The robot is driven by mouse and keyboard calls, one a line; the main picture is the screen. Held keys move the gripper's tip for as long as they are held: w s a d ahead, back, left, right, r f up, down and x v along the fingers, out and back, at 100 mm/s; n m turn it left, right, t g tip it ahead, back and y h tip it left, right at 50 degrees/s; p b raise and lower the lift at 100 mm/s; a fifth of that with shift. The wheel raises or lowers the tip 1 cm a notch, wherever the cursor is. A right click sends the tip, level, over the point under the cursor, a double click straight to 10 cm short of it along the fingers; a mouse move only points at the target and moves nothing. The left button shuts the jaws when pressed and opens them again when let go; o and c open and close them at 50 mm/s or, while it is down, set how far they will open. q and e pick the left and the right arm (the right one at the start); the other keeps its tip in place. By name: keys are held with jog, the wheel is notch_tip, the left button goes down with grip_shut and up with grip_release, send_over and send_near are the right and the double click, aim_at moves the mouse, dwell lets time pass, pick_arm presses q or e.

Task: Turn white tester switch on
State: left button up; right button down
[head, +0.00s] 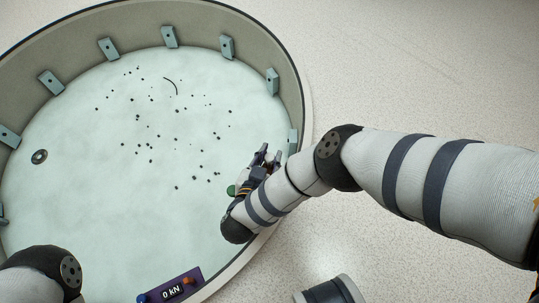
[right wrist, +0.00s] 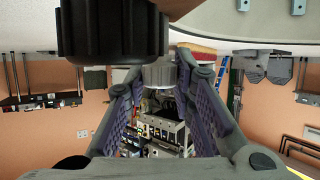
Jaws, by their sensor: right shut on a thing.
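My right gripper (head: 267,152) is by the right inner wall of the round tub, fingers pointing up in the head view. In the right wrist view its two fingers (right wrist: 160,78) are shut on a whitish ridged knob (right wrist: 160,72) between the tips. This looks like a white switch, but its setting cannot be read. A purple tester panel (head: 183,287) on the near rim reads "0 kN" and has a blue knob and an orange one. My left gripper is out of view; only part of its arm shows at lower left.
The round tub (head: 292,60) has grey blocks around its wall, a dark ring (head: 39,157) and many small dark bits on its pale floor. A large black ridged knob (right wrist: 110,30) stands close to the left finger in the wrist view.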

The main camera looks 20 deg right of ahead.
jog(key=c, duration=1.3)
grip_release()
jog(key=shift+c, duration=0.2)
jog(key=v, duration=1.2)
